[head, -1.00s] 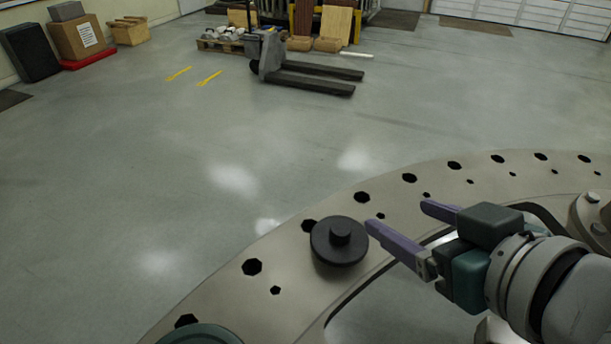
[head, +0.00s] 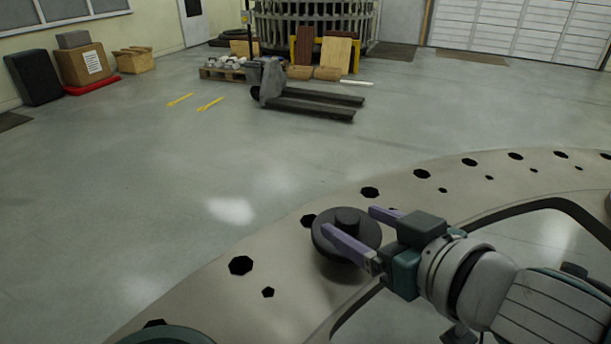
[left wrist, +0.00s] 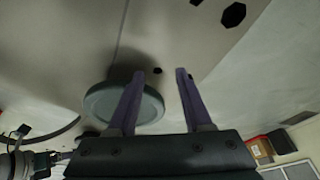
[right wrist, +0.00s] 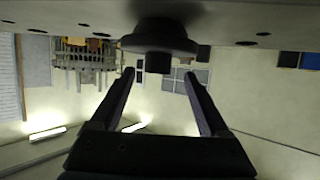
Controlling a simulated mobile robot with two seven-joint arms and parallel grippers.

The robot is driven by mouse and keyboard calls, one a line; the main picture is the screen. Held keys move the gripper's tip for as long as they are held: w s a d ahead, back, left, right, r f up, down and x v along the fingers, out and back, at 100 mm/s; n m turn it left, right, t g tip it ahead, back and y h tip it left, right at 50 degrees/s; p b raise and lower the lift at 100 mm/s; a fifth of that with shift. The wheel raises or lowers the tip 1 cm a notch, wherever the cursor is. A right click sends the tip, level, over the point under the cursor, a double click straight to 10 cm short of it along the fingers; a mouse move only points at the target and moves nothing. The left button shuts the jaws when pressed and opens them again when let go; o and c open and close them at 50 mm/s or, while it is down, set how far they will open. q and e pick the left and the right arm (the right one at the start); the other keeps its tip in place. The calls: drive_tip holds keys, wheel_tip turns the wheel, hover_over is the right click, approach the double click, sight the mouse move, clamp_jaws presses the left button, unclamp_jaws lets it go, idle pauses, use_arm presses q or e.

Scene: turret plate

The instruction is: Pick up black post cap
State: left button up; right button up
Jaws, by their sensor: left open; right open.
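The black post cap (head: 330,243), a dark round disc with a short knob on top, sits on the pale ring plate (head: 285,276). My right gripper (head: 347,219) is open and empty, its purple fingers spread above the cap, one on each side of the knob in the picture. In the right wrist view the cap (right wrist: 160,40) shows just past the open fingertips, its knob lined up with the gap; contact cannot be told. My left gripper (left wrist: 160,73) is open and empty in the left wrist view and is not seen in the head view.
A grey-green round disc (left wrist: 150,107) lies near the left gripper's fingers; a similar disc (head: 168,335) shows at the head view's bottom edge. The plate has several dark holes. A pallet jack (head: 300,98) and boxes (head: 82,65) stand far off on open floor.

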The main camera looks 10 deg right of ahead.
sight(349, 216)
drive_tip(key=x, duration=0.3)
drive_tip(key=shift+w+b, duration=0.35)
drive_tip(key=shift+b, duration=0.05)
drive_tip(key=shift+d, duration=0.1)
clamp_jaws()
idle(0.3)
